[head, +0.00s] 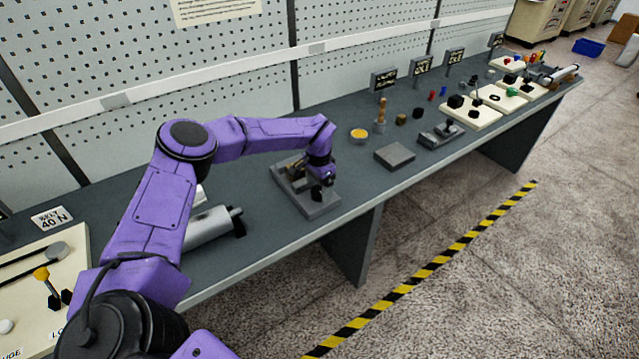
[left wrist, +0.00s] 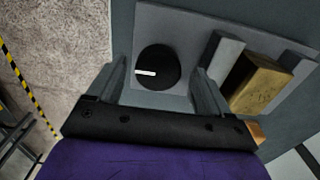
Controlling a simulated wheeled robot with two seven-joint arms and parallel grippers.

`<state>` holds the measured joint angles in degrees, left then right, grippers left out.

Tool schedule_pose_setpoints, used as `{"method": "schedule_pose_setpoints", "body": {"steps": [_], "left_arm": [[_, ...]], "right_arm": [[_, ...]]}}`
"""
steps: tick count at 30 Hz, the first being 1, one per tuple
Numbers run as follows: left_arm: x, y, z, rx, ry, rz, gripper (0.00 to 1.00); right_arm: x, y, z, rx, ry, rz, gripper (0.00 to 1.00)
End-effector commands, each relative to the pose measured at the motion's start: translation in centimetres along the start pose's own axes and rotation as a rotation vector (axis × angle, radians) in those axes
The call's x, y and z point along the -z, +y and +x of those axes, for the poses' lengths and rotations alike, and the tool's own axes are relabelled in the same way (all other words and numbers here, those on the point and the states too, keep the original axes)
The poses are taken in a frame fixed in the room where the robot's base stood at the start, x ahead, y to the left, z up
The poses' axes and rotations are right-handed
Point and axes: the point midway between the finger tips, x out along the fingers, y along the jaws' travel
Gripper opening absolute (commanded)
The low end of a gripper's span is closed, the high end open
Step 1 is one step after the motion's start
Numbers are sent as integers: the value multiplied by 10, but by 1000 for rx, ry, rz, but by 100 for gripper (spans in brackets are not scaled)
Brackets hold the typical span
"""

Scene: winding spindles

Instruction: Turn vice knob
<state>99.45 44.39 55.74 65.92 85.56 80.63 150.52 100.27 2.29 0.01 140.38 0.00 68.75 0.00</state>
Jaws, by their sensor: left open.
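The vice (head: 302,195) sits on the grey workbench, a grey base with upright jaws. Its knob (left wrist: 158,68) is a round black dial with a white mark line, seen from above in the left wrist view. A brass-coloured block (left wrist: 262,84) lies beside a grey jaw of the vice in that view. My left gripper (left wrist: 158,72) is open, with one finger on each side of the knob and gaps visible between. In the head view my left gripper (head: 322,180) is over the vice's near end and partly hides the knob. My right gripper is not in view.
The workbench (head: 365,178) runs from near left to far right along a pegboard wall. A silver cylinder (head: 210,228) lies left of the vice. A flat grey block (head: 395,156) and a yellow-filled dish (head: 359,134) stand to its right. Floor in front is clear.

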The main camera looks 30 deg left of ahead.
Motion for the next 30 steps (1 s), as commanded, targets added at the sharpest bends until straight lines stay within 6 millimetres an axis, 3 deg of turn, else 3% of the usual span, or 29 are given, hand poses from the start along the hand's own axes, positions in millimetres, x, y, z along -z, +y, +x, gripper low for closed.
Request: {"method": "schedule_pose_setpoints", "body": {"steps": [10,15,23,30], "left_arm": [[2,1,8,1,1,2,80],[1,1,8,0,1,2,24],[1,1,10,1,1,15,23],[2,1,13,2,2,113,23]], "right_arm": [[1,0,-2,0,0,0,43],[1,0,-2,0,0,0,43],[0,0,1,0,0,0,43],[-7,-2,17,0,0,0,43]]}}
